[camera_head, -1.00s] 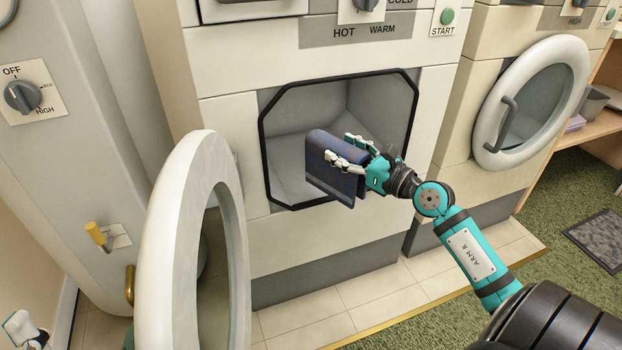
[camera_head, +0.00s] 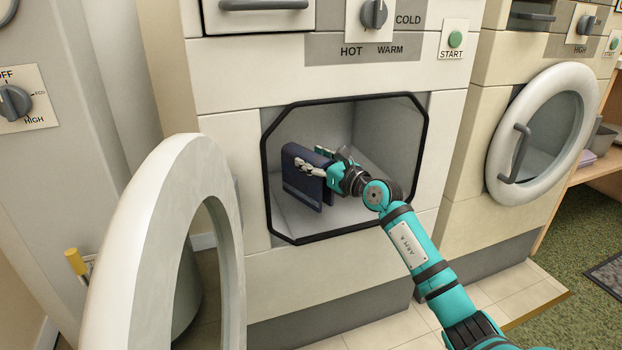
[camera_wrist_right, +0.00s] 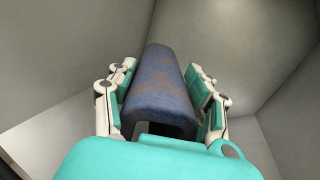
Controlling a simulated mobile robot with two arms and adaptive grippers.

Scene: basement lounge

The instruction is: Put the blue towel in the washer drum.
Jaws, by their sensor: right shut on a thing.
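The folded blue towel (camera_head: 303,177) is held in my right gripper (camera_head: 321,165), inside the washer's opening in the head view. In the right wrist view the towel (camera_wrist_right: 160,88) sits between both fingers of my right gripper (camera_wrist_right: 165,95), with pale grey drum walls around it. The washer drum (camera_head: 375,130) has a dark eight-sided rim, and its round white door (camera_head: 160,235) stands open at the left. The towel hangs above the drum floor; contact with a wall cannot be told. My left gripper does not show in the current views.
A second machine with a shut round door (camera_head: 545,135) stands at the right. A wooden shelf (camera_head: 597,168) with a grey bin is beyond it. The open washer door blocks the left side. A yellow-knobbed handle (camera_head: 74,261) is at the lower left.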

